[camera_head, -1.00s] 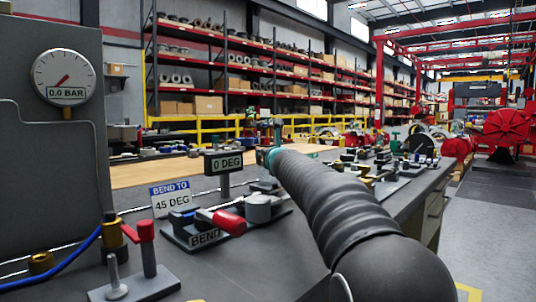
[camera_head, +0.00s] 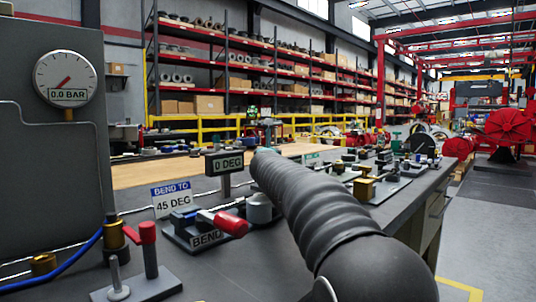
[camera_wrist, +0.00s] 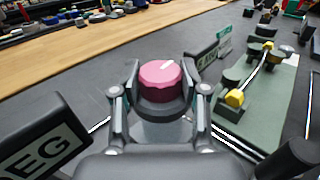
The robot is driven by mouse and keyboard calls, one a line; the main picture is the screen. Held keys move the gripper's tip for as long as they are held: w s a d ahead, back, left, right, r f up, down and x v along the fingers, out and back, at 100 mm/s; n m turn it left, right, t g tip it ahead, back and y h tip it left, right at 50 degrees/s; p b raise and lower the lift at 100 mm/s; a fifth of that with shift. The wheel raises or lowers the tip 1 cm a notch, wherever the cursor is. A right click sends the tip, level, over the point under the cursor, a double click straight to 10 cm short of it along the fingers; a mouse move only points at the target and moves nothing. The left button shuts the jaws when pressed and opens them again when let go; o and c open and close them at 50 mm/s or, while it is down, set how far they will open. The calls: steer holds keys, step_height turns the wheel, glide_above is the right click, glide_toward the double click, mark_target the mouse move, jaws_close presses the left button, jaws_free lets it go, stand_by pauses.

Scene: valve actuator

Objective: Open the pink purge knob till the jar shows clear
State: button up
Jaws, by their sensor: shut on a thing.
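The pink purge knob (camera_wrist: 160,82) shows in the middle of the wrist view, with a white mark on its top. My gripper (camera_wrist: 160,92) has one finger on each side of it and is shut on the knob. Below the knob, a pale, see-through surface shows between the fingers; I cannot tell whether it is the jar or what it holds. In the head view my own arm hides the gripper and the knob.
A 0 DEG display (camera_head: 224,163) and a bending tool with a red handle (camera_head: 231,223) stand left of my arm. A gauge (camera_head: 66,77) reads 0.0 BAR. A small dark sign (camera_wrist: 207,62) stands close to my right finger. A green plate with fittings (camera_wrist: 255,100) lies right.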

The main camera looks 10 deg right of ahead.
steer(key=shift+f, duration=0.1)
stand_by(0.3)
steer(key=o, duration=1.2)
steer(key=shift+c, duration=0.2)
steer(key=s+a, duration=0.2)
steer(key=s, duration=0.9)
steer(key=shift+s+a, duration=0.2)
steer(key=shift+s, duration=0.15)
